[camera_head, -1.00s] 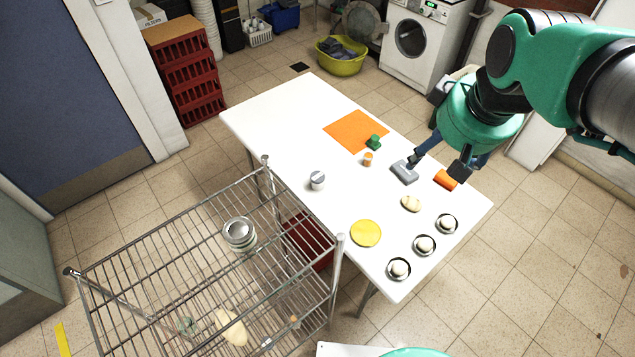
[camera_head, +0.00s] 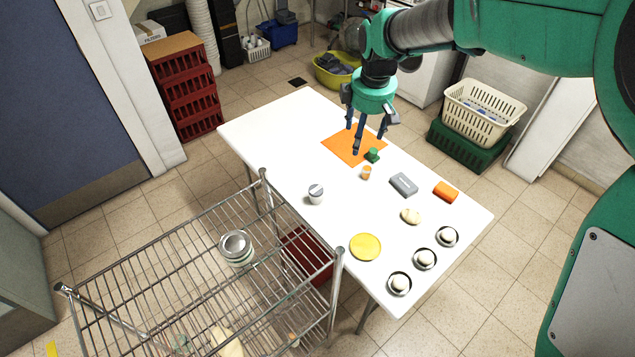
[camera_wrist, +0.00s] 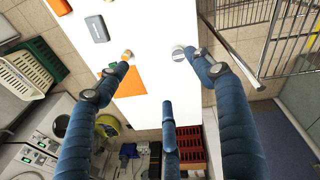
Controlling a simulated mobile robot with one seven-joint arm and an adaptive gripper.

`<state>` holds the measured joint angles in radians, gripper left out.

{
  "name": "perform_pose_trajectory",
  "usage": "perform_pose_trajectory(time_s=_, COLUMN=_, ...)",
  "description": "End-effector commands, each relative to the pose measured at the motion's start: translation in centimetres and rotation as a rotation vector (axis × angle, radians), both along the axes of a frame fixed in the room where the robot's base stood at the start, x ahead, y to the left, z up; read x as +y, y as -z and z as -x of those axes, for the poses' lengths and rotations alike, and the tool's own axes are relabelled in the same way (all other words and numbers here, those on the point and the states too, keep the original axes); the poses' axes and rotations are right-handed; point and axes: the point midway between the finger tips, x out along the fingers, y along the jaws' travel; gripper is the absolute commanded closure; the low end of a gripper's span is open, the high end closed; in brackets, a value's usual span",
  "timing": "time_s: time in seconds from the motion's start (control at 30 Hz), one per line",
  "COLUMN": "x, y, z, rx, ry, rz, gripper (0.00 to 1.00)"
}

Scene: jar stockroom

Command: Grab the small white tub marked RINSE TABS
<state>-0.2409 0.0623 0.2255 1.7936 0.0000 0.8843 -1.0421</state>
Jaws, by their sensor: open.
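A small white tub with a grey lid (camera_head: 316,194) stands upright on the white table's left side, near the wire rack. It also shows in the wrist view (camera_wrist: 178,54), close to the tip of one blue finger. Its marking is too small to read. My gripper (camera_head: 364,137) is open and empty above the orange mat, to the right of the tub and farther back in the head view.
The white table (camera_head: 290,130) holds an orange mat (camera_head: 343,146), a green item (camera_head: 373,155), a small orange-and-white jar (camera_head: 366,173), a grey box (camera_head: 404,184), an orange cylinder (camera_head: 446,192) and a yellow disc (camera_head: 365,247). A wire rack (camera_head: 190,262) borders the table. Table around the tub is clear.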

Motion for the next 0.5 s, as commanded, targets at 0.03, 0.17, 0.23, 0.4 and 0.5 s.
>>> perform_pose_trajectory(time_s=0.03, x=0.9, y=1.5, z=-1.0, rx=0.012, ry=-0.041, rz=0.008, gripper=0.33)
perform_pose_trajectory(time_s=0.17, x=3.0, y=4.7, z=-3.2, rx=0.036, ry=-0.151, rz=0.029, gripper=0.33)
perform_pose_trajectory(time_s=0.23, x=4.1, y=6.5, z=-4.3, rx=0.048, ry=-0.211, rz=0.039, gripper=0.33)
perform_pose_trajectory(time_s=0.4, x=6.8, y=11.3, z=-6.7, rx=0.078, ry=-0.355, rz=0.061, gripper=0.33)
perform_pose_trajectory(time_s=0.5, x=8.5, y=14.3, z=-7.9, rx=0.095, ry=-0.441, rz=0.072, gripper=0.33)
